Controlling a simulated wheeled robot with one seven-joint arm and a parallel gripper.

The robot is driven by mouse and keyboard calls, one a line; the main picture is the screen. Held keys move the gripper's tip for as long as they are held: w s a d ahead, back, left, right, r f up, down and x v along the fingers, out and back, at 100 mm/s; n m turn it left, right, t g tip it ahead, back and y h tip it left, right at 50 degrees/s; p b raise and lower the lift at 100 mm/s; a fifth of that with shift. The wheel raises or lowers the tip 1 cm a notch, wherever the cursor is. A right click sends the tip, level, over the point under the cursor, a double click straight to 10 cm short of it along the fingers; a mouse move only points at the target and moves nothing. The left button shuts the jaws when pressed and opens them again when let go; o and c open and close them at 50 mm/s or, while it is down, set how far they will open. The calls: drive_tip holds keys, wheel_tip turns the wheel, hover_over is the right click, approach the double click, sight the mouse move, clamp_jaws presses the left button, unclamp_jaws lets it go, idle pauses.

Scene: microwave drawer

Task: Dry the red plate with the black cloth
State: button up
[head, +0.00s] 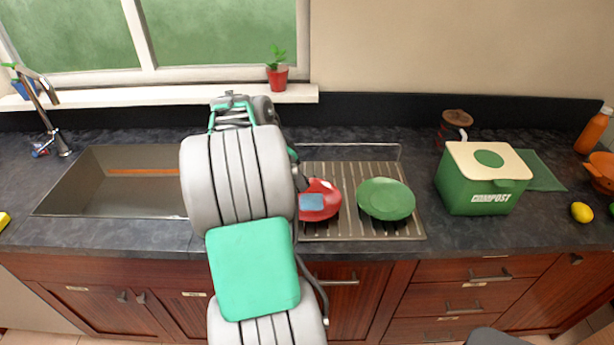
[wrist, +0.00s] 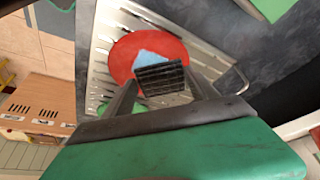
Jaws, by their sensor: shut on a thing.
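The red plate (head: 327,189) lies on the ribbed metal drainboard, with a light-blue patch on its face. It also shows in the wrist view (wrist: 124,60), where the light-blue patch (wrist: 151,57) is partly covered. My gripper (wrist: 162,80) is shut on the black cloth (wrist: 160,77), a dark striped piece between the fingertips. The cloth appears over the lower part of the plate; I cannot tell whether it touches. In the head view my arm hides most of the gripper, and the cloth cannot be made out.
A green plate (head: 386,199) lies right of the red plate on the drainboard (head: 340,236). The empty sink (head: 100,190) is at left. A green compost bin (head: 481,187) stands to the right. A low rail (head: 350,146) borders the drainboard's back.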

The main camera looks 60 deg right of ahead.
drive_tip(key=s+d, duration=0.1)
drive_tip(key=s+m, duration=0.1)
drive_tip(key=s+d+m, duration=0.1)
drive_tip(key=s, duration=0.1)
drive_tip(key=shift+d+f+g, duration=0.35)
drive_tip(key=shift+f+g, duration=0.05)
drive_tip(key=shift+w+f+b, duration=0.15)
drive_tip(key=shift+f+b, duration=1.85)
drive_tip(key=shift+f, duration=0.75)
drive_tip(key=shift+f+b, duration=0.55)
drive_tip(key=shift+f, duration=0.1)
drive_tip(key=shift+a, duration=0.15)
